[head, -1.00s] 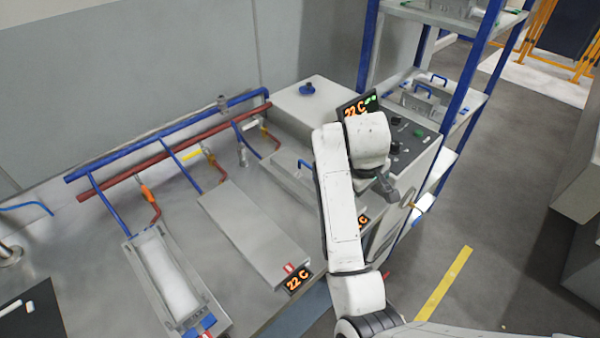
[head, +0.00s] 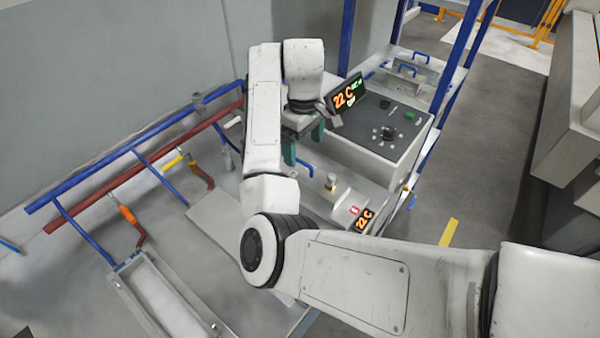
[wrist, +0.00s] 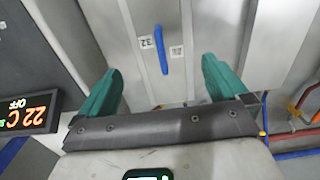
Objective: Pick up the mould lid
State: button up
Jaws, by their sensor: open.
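The mould lid (wrist: 190,25) is a flat grey plate with a blue bar handle (wrist: 161,50) and small printed labels, seen in the wrist view. My gripper (wrist: 162,78) has two green fingers, spread apart with nothing between them. The handle lies ahead of the gap between the fingers, and I see no contact. In the head view my gripper (head: 303,146) hangs over the right-hand mould, beside the control box. My arm and gripper hide most of the lid there; a bit of blue handle (head: 304,163) shows by the fingers.
The control box (head: 375,130) with its 22 C display (head: 346,95) stands close to the right of my gripper. Blue pipe (head: 130,150) and red pipe (head: 130,172) run along the back. An open mould (head: 165,300) lies at the left. A rack (head: 440,75) stands behind.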

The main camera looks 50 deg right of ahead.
aim_at(303, 171)
notch_tip(303, 171, down, 3)
jog(key=shift+w+r, duration=0.1)
jog(key=shift+r, duration=0.1)
jog(key=shift+a+f+p, duration=0.1)
jog(key=shift+f+p, duration=0.7)
jog(key=shift+f, duration=1.95)
jog(key=c, duration=1.5)
